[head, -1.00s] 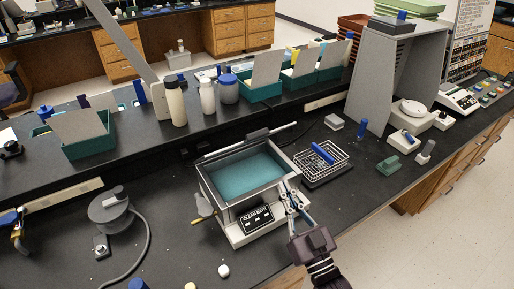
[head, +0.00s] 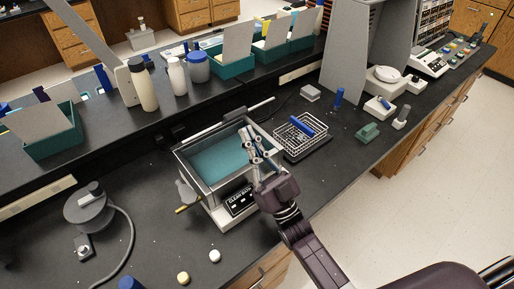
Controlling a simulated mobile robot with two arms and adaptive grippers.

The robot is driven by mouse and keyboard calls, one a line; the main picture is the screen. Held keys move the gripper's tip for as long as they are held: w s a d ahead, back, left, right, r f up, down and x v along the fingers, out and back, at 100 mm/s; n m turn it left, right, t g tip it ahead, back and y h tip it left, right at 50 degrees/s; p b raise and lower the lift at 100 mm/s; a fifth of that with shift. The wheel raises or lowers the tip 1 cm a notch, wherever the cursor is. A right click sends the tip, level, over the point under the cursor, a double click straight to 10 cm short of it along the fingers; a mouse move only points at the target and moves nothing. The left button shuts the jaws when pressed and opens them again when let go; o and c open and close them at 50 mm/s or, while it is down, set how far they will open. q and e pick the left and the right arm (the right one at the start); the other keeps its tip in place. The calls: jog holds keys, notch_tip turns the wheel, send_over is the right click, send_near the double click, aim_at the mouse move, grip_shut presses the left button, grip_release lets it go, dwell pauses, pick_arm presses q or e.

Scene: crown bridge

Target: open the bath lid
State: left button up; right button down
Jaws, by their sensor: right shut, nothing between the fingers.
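I cannot tell the lid apart clearly, nor whether a clear cover lies over the teal area. My right gripper (head: 250,132) is shut and empty, with its fingers over the right side of the bath and hiding part of that rim. I cannot tell whether it touches the bath. My left gripper is out of view.
A wire rack (head: 299,139) with a blue item stands right of the bath. A round grey device (head: 88,207) with a hose is at left. Two small knobs, one white (head: 214,256) and one yellow (head: 183,278), lie in front. Bottles and teal bins line the raised shelf behind.

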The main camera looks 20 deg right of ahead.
jog(key=shift+x, duration=1.15)
jog(key=shift+r+p, duration=0.1)
jog(key=shift+p, duration=0.2)
jog(key=w+r+g+p, duration=0.1)
jog(key=r+p, duration=0.1)
jog(key=p, duration=0.1)
jog(key=w+a+r+g+h+p, duration=0.1)
jog(key=w+p, duration=0.1)
jog(key=p, duration=0.2)
jog(key=w+r+g+p, duration=0.1)
jog(key=r+p, duration=0.1)
jog(key=p, duration=0.2)
jog(key=shift+w+a+r, duration=0.15)
jog(key=shift+a+r, duration=0.2)
jog(key=shift+a, duration=0.05)
jog(key=f+p+x, duration=0.1)
jog(key=x, duration=0.5)
jog(key=shift+w+g+h, duration=0.3)
jog(key=shift+w+g, duration=0.1)
jog(key=shift+w, duration=0.05)
jog(key=shift+a+r, duration=0.1)
jog(key=shift+a, duration=0.1)
